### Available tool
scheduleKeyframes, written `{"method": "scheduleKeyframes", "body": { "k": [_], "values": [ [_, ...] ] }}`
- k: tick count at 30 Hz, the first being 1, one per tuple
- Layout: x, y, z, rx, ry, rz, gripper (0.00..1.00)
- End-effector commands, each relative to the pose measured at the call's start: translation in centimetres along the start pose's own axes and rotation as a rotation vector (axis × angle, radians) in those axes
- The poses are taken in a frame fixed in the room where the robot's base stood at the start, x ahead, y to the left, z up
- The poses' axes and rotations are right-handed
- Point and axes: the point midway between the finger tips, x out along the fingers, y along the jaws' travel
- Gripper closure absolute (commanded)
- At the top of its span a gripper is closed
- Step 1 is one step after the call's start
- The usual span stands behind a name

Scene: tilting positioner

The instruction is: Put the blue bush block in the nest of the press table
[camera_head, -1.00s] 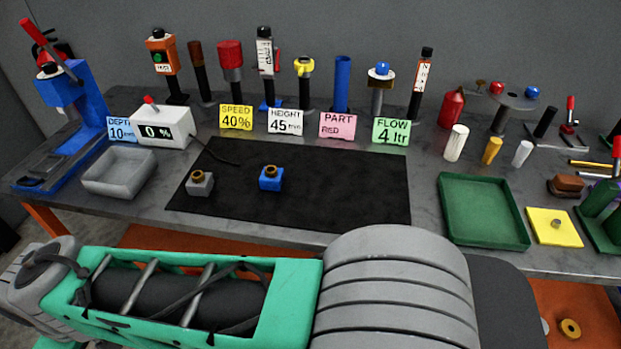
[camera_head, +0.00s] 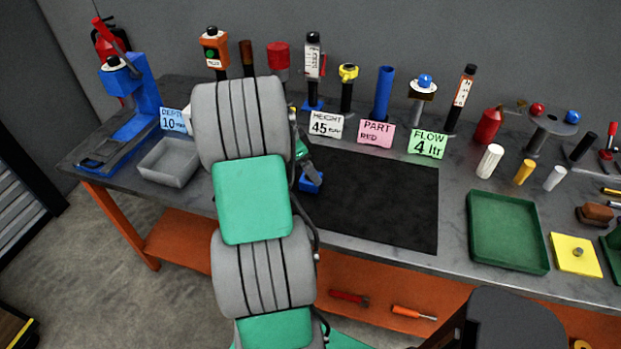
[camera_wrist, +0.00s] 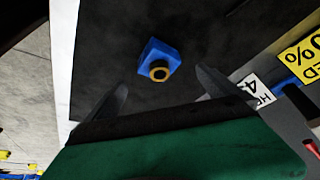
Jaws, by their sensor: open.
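The blue bush block (camera_head: 311,183), with a brass ring on top, sits on the black mat, partly hidden behind my arm in the head view. In the wrist view the block (camera_wrist: 160,56) lies between and beyond my fingertips, apart from them. My gripper (camera_wrist: 160,79) is open and empty; in the head view it is mostly hidden behind my arm. The blue press with its red lever stands at the left end of the bench, with its press table (camera_head: 112,150) low in front. The nest cannot be made out clearly.
A grey tray (camera_head: 168,163) stands right of the press. Label cards, including a pink one (camera_head: 376,132), and upright tools line the back. A green tray (camera_head: 508,232) and a yellow pad (camera_head: 575,255) lie at right. The mat's right part (camera_head: 385,205) is clear.

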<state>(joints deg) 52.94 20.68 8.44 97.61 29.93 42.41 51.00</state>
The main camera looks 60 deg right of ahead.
Motion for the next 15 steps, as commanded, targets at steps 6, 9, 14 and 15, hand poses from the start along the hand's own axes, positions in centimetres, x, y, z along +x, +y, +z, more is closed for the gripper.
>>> {"method": "scheduleKeyframes", "body": {
  "k": [6,9,14,15],
  "values": [
    [3.6,0.2,0.1,-0.005,-0.003,0.004,0.0],
    [4.8,0.1,0.1,-0.005,-0.002,0.001,0.0],
    [5.1,0.0,0.2,-0.005,-0.001,-0.003,0.0],
    [5.1,0.0,0.2,-0.005,-0.002,-0.002,0.0]
  ]
}}
